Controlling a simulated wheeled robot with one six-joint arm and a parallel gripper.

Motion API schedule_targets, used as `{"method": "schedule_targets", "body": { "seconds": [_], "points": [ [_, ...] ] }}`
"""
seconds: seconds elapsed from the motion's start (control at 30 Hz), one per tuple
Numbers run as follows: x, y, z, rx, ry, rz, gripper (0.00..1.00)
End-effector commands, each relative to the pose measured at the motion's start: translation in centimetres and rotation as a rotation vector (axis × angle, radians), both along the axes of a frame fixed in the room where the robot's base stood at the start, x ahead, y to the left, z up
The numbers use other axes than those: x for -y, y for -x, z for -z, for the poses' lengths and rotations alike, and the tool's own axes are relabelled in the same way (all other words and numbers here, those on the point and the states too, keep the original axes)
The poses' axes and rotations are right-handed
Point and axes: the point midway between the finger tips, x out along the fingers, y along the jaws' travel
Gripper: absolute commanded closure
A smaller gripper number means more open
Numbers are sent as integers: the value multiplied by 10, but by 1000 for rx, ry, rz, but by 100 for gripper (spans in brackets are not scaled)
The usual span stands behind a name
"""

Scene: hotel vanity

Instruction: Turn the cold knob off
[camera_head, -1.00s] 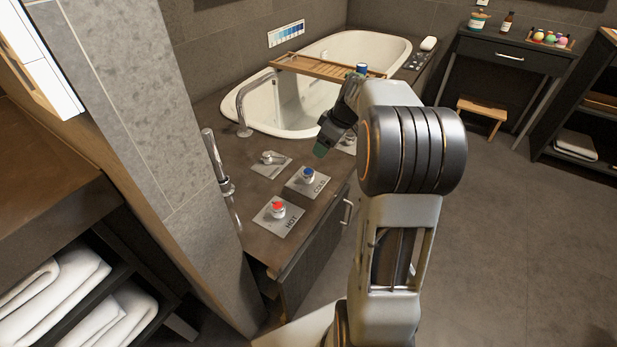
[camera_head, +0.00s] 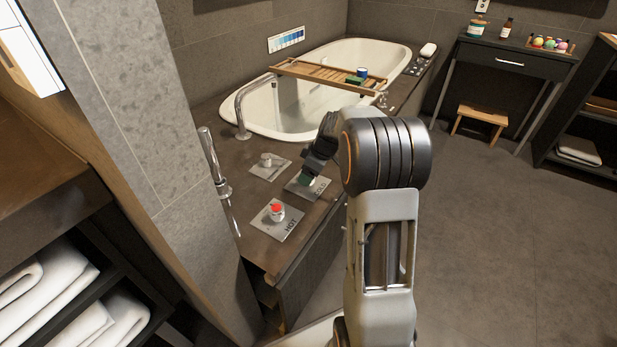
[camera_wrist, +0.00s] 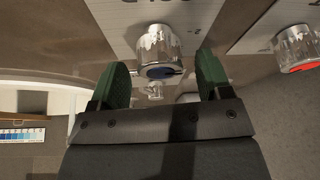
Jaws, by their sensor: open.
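The cold knob (camera_wrist: 160,48), a chrome cylinder with a blue cap, stands on its grey plate (camera_wrist: 128,16) in the wrist view. It lies just beyond and between my gripper's two green fingertips (camera_wrist: 162,80), which are apart with clear space on both sides of the knob. In the head view my gripper (camera_head: 305,180) is low over the cold plate (camera_head: 318,191) and hides the cold knob. The hot knob (camera_head: 277,210), with a red cap, sits on its own plate nearer the front; it also shows at the right of the wrist view (camera_wrist: 296,48).
A chrome lever (camera_head: 268,160) on a plate and a tall spout (camera_head: 241,110) stand behind the knobs. The white bathtub (camera_head: 335,110) carries a wooden tray (camera_head: 318,73). A hand shower (camera_head: 214,160) rises at the left, beside a tiled pillar (camera_head: 130,100). Open floor lies at the right.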

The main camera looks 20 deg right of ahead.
Motion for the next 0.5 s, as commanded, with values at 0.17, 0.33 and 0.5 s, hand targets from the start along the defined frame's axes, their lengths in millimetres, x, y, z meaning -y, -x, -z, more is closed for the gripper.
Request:
{"method": "schedule_targets", "body": {
  "seconds": [0.17,0.33,0.5],
  "points": [
    [-3,-3,11,1,1,0,29],
    [-4,-4,13,1,1,0,29],
    [-4,-4,13,1,1,0,29]
  ]
}}
